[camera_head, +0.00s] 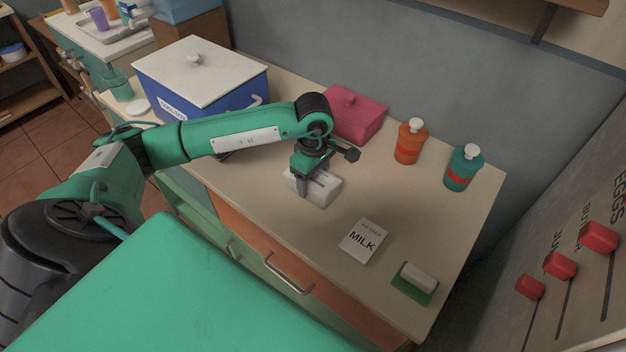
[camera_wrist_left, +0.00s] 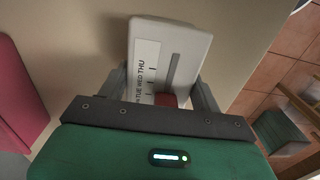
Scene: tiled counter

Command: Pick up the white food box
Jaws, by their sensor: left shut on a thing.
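The white food box (camera_head: 322,188) is a small white block on the counter, below my left gripper (camera_head: 318,180) in the head view. In the left wrist view the white box (camera_wrist_left: 180,50) shows a label with day names, a grey slot and a red part near the gripper. The fingers of my left gripper (camera_wrist_left: 168,90) lie along both sides of it, shut on it. The head view does not show clearly whether the box touches the counter. My right gripper is not in view.
On the counter (camera_head: 300,225) stand a blue bin with a white lid (camera_head: 205,85), a pink box (camera_head: 357,118), an orange bottle (camera_head: 409,143) and a teal bottle (camera_head: 461,170). A milk card (camera_head: 363,241) and a green-and-white sponge (camera_head: 416,282) lie near the front right.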

